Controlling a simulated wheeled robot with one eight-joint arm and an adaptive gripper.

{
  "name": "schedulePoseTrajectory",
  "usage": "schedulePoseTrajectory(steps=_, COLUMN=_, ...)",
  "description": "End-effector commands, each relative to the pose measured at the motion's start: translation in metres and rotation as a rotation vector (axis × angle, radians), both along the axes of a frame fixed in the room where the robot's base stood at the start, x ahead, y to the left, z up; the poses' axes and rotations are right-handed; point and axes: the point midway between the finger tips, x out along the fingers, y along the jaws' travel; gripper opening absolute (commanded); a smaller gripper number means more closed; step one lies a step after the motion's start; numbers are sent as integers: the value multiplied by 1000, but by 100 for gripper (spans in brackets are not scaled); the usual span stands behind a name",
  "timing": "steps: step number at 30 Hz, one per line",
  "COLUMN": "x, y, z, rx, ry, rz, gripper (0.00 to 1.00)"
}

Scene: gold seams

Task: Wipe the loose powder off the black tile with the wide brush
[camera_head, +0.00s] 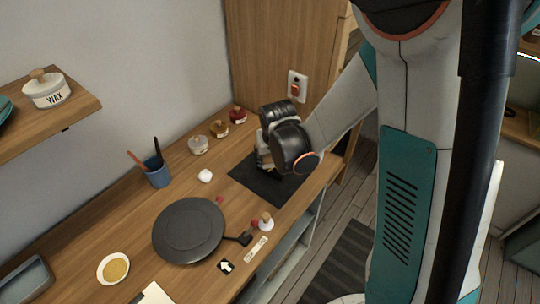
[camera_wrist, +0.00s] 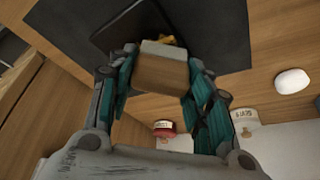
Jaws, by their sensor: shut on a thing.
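My gripper (camera_head: 265,163) is low over the dark mat (camera_head: 245,182) at the back right of the counter. In the wrist view my gripper (camera_wrist: 162,62) is shut on the wide brush (camera_wrist: 160,76), a wooden block with a pale grey band at its far end. The black tile (camera_wrist: 118,28) lies on the mat just beyond the brush. A small gold-yellow patch (camera_wrist: 180,40) shows at the brush's far end; I cannot tell whether it is powder or bristles. Whether the brush touches the tile is unclear. In the head view my arm hides most of the tile.
Several lidded jars, one of them red (camera_head: 238,115), stand along the wall. A white lump (camera_head: 205,176) lies left of the mat. A dark round turntable (camera_head: 188,230), a blue cup of tools (camera_head: 158,176) and a yellow-filled dish (camera_head: 114,268) stand further left.

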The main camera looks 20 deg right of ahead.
Motion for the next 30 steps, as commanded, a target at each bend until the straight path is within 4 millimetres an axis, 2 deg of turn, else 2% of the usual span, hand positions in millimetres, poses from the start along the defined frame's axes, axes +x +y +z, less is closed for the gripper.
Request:
schedulePoseTrajectory(steps=15, x=0, y=0, z=-13, rx=0, ry=0, rz=0, gripper=27)
schedulePoseTrajectory(steps=30, x=-8, y=-7, z=-11, rx=0, ry=0, rz=-1, gripper=27)
